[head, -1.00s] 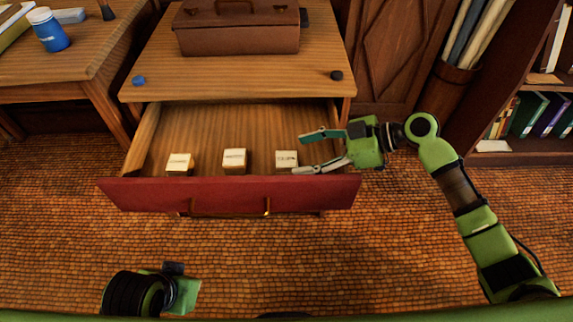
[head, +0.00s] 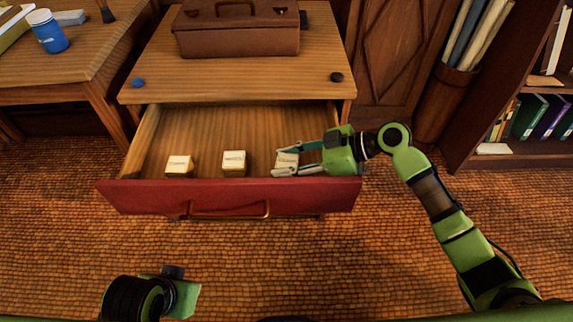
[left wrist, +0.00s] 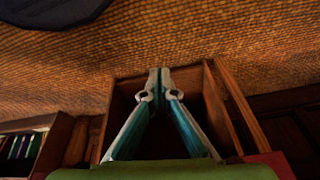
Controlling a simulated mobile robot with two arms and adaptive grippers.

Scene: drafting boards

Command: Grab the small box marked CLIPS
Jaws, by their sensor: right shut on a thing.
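Three small pale boxes with dark lettering stand in a row in the open drawer (head: 190,125): a left box (head: 179,165), a middle box (head: 234,161) and a right box (head: 288,158). The lettering is too small to read for certain, so I cannot tell which is marked CLIPS. My right gripper (head: 281,161) reaches in from the right and is shut on the right box, one finger on its far side and one on its near side. My left gripper (left wrist: 160,82) is shut and empty in the left wrist view; in the head view its fingers are hidden.
The drawer's red front (head: 230,197) rises in front of the boxes. Above is the wooden top (head: 230,75) with a brown case (head: 238,40), a blue piece (head: 138,83) and a dark knob-like piece (head: 336,77). A bookshelf stands at the right.

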